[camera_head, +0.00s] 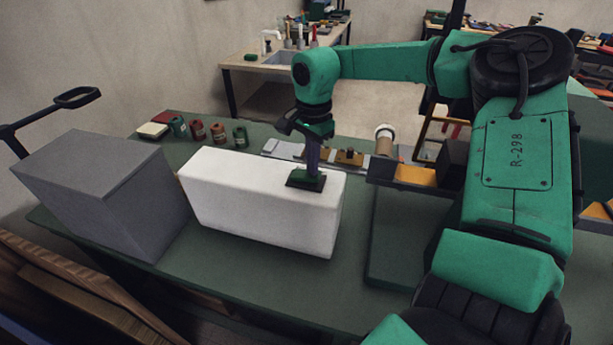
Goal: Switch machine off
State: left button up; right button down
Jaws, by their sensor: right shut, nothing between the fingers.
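My right arm reaches in from the right, and my right gripper (311,165) points straight down over a long white block (240,194) on the green table. The gripper is shut and empty. Its tips are at a small dark plate (305,181) on the right part of the block's top; I cannot tell whether they touch it, or whether the plate is a switch. A machine-like assembly with orange-brown parts (413,172) and a brown cylinder (384,145) stands behind and right, partly hidden by my arm. No clearly marked switch shows. My left gripper is out of view.
A large grey box (95,190) stands on the green table (215,262) left of the white block. Several small cans (218,133) stand behind. A black lamp-like arm (50,108) rises at far left.

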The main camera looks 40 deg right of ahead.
jog(key=shift+s+f+b, duration=0.1)
jog(key=shift+f+b, duration=0.25)
jog(key=shift+f, duration=0.1)
jog(key=shift+r, duration=0.1)
notch_tip(320, 180, up, 7)
jog(key=p, duration=0.5)
dwell(0.5)
